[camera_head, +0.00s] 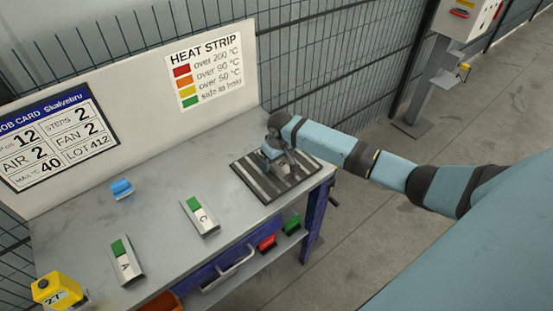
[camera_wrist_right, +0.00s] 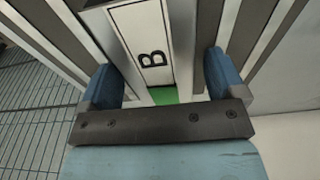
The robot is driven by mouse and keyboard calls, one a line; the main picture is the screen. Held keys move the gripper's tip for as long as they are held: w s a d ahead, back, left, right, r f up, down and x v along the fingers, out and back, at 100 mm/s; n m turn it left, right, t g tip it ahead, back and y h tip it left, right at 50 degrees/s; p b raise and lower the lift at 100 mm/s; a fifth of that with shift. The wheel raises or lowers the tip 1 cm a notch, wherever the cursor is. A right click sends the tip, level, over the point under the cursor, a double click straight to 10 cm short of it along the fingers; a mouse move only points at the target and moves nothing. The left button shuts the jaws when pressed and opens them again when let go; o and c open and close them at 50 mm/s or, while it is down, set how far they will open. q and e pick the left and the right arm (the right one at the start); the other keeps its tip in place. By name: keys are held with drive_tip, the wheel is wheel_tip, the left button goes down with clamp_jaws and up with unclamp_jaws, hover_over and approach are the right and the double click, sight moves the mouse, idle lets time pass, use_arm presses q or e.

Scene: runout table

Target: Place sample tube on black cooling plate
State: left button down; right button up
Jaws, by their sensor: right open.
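The black cooling plate (camera_head: 250,178), ridged with light strips, lies at the right end of the grey table. My right gripper (camera_head: 274,152) is over it. In the right wrist view my right gripper (camera_wrist_right: 163,82) is open, its blue fingers on either side of a sample tube marked B (camera_wrist_right: 140,25). The tube has a white label and a green patch, and lies among the plate's dark and light strips. I cannot tell whether the fingers touch it. In the head view the arm hides most of it. Tubes C (camera_head: 200,216) and A (camera_head: 121,262) lie on the table.
A small blue object (camera_head: 121,189) and a yellow box marked 27 (camera_head: 47,289) stand on the table (camera_head: 160,225). A white back panel (camera_head: 140,130) runs behind. Red (camera_head: 267,243) and green (camera_head: 292,225) items sit below the front edge.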

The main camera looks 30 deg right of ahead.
sight(279, 162)
wheel_tip(279, 162, up, 12)
drive_tip(key=s, duration=0.1)
drive_tip(key=shift+s, duration=0.2)
idle(0.5)
drive_tip(key=shift+n+y, duration=0.5)
drive_tip(key=shift+n, duration=0.3)
drive_tip(key=s+a+f, duration=0.1)
drive_tip(key=s+a, duration=0.1)
drive_tip(key=s+a+f, duration=0.2)
drive_tip(key=s+a, duration=0.1)
drive_tip(key=s+a+f, duration=0.2)
drive_tip(key=s, duration=0.1)
drive_tip(key=shift+s+a, duration=0.15)
drive_tip(key=shift+a, duration=0.15)
drive_tip(key=s+a+r+t, duration=0.1)
drive_tip(key=s+r, duration=0.1)
drive_tip(key=s, duration=1)
drive_tip(key=s+a+r+t, duration=0.1)
drive_tip(key=s+a, duration=0.1)
drive_tip(key=s, duration=1.1)
drive_tip(key=w+a+f+t+y+p, duration=0.1)
drive_tip(key=w+a+f+t, duration=0.2)
drive_tip(key=f, duration=0.2)
drive_tip(key=w+a+f+t+y+p, duration=0.1)
drive_tip(key=w+a+f+t, duration=0.2)
drive_tip(key=f, duration=0.3)
drive_tip(key=shift+a+t, duration=0.15)
drive_tip(key=shift+t, duration=0.55)
